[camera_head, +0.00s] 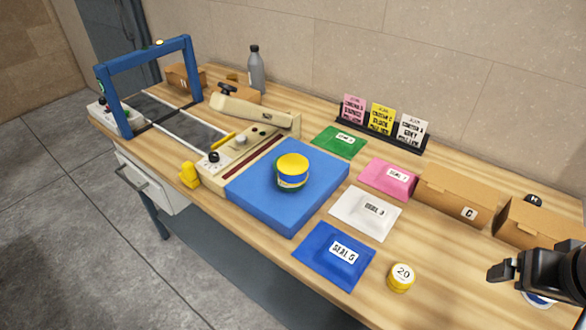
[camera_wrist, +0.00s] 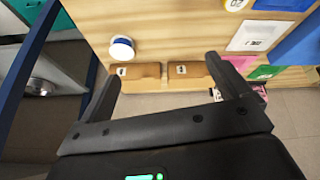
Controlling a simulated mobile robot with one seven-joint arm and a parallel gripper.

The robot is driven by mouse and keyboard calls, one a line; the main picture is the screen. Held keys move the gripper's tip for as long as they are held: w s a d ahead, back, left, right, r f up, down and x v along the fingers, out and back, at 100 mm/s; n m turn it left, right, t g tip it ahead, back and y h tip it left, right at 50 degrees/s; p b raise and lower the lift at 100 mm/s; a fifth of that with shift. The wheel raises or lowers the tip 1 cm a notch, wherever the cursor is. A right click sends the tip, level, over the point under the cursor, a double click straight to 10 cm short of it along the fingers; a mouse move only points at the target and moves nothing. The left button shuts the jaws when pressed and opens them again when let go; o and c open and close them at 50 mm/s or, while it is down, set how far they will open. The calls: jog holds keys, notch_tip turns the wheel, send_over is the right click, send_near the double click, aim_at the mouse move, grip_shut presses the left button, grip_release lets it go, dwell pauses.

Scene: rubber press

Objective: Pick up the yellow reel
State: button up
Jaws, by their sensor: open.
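Several yellow things show in the head view, and which is the reel is not certain. A small yellow piece (camera_head: 190,175) sits at the bench's front edge, left of the blue pad. A short round yellow piece marked 20 (camera_head: 401,277) lies at the front right; it is cut off at the top of the wrist view (camera_wrist: 236,3). A yellow-topped round tin (camera_head: 292,170) stands on the blue pad (camera_head: 250,195). My gripper (camera_head: 503,270) is at the far right, above the bench, apart from all of these. Its jaws (camera_wrist: 163,73) are open and empty in the wrist view.
A round white-and-blue thing (camera_wrist: 121,48) lies near my gripper. Cardboard boxes (camera_head: 457,194) line the back right. Coloured seal packets (camera_head: 333,255) lie mid-bench. A sealer with a blue frame (camera_head: 115,100) and a grey bottle (camera_head: 256,70) stand at the left.

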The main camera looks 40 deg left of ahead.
jog(key=w+a+r+n+g, duration=0.2)
jog(key=w+a+r+n, duration=0.3)
jog(key=w+a+n, duration=0.45)
jog(key=n+g, duration=0.3)
jog(key=n, duration=1.5)
send_near(293, 163)
jog(key=shift+w+a, duration=0.25)
jog(key=shift+w, duration=0.05)
jog(key=f, duration=1)
jog(key=shift+s+d, duration=0.1)
jog(key=shift+s, duration=0.1)
